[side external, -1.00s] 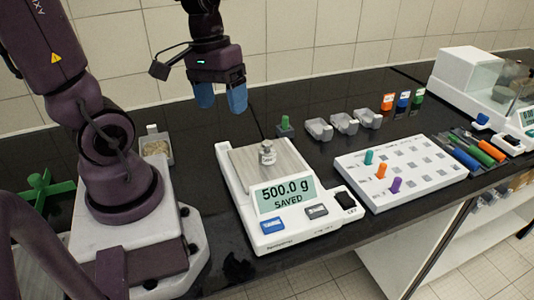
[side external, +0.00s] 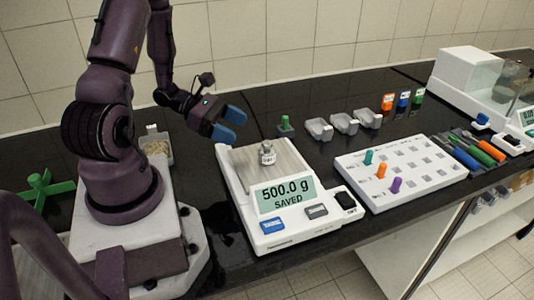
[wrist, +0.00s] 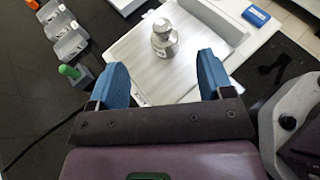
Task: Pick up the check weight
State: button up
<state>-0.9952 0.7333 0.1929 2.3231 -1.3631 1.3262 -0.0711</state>
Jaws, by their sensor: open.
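The check weight (side external: 267,153) is a small silver metal cylinder with a knob on top. It stands upright on the pan (side external: 246,160) of the white balance, whose display (side external: 286,196) reads 500.0 g SAVED. In the wrist view the weight (wrist: 164,40) is beyond the fingertips, between the lines of the two blue fingers. My gripper (side external: 231,125) is open and empty, tilted, to the upper left of the weight and apart from it. The gripper also shows in the wrist view (wrist: 160,72) with its fingers wide apart.
A green-knobbed piece (side external: 285,125) and several grey trays (side external: 343,123) stand behind the balance. A white board (side external: 400,172) with coloured pegs lies to its right. A glass-sided instrument (side external: 480,80) is at far right.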

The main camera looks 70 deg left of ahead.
aim_at(272, 147)
jog(key=x, duration=1.1)
jog(key=shift+d, duration=0.15)
jog(key=c, duration=1.3)
